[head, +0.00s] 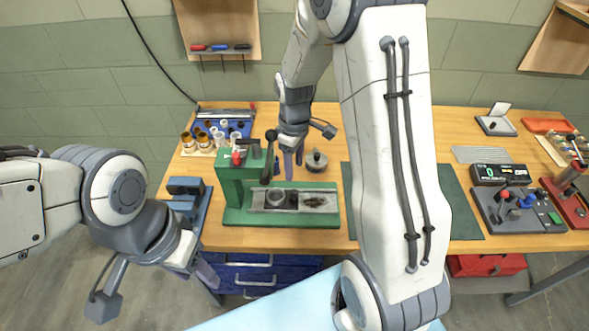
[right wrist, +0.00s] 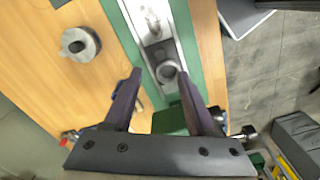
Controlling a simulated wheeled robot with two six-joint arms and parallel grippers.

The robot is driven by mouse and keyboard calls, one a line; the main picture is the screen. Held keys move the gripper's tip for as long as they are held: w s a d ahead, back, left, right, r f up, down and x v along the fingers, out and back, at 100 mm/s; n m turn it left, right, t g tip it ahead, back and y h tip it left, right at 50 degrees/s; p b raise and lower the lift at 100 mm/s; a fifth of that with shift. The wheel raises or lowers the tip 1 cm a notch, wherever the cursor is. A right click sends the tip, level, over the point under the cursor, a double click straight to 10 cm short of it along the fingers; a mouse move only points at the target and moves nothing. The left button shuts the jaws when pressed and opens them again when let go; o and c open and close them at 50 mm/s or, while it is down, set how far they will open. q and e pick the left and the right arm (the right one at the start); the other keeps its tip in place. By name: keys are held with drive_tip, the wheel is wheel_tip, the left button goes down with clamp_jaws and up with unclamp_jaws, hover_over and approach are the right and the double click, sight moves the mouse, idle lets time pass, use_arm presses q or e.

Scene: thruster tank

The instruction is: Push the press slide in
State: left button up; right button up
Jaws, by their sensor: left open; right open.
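The green press (head: 237,190) stands on the table, left of centre in the head view. Its grey metal press slide (head: 310,198) lies along the green base, with a round cup (head: 276,198) on it near the press column. In the right wrist view, the slide (right wrist: 150,22) runs between my fingers and the cup (right wrist: 167,72) shows near their tips. My right gripper (head: 293,162) is open and empty, pointing down behind the slide; contact cannot be told. My left gripper (head: 203,272) is open and low in front of the table's left edge, away from the press.
A round metal piece with a dark knob (head: 316,161) stands behind the slide. Blue blocks (head: 184,195) sit left of the press, and brown-capped bottles (head: 188,143) behind it. My right arm hides part of the green mat (head: 462,215).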

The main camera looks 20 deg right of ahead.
drive_tip(key=shift+d, duration=0.1)
drive_tip(key=c, duration=0.7)
drive_tip(key=shift+s+d+f+m, duration=0.1)
drive_tip(key=shift+d+m, duration=0.2)
drive_tip(key=shift+m, duration=0.6)
clamp_jaws()
drive_tip(key=s+d+m+t+y, duration=0.15)
drive_tip(key=d+m+y, duration=0.55)
drive_tip(key=m, duration=1.9)
drive_tip(key=f+h, duration=0.1)
drive_tip(key=f, duration=0.2)
drive_tip(key=f+p, duration=0.1)
drive_tip(key=f, duration=0.2)
drive_tip(key=f+h, duration=0.1)
drive_tip(key=f, duration=0.3)
drive_tip(key=shift+a+g+h, duration=0.3)
drive_tip(key=shift+a+g, duration=0.05)
drive_tip(key=shift+a, duration=0.05)
drive_tip(key=shift+w+a+r+p, duration=0.1)
drive_tip(key=shift+w+a+p, duration=0.2)
drive_tip(key=shift+a, duration=0.35)
drive_tip(key=shift+w+a+r+p, duration=0.1)
drive_tip(key=shift+a+p, duration=0.3)
drive_tip(key=shift+a, duration=0.2)
drive_tip(key=shift+w+a+f, duration=0.15)
drive_tip(key=shift+a, duration=0.5)
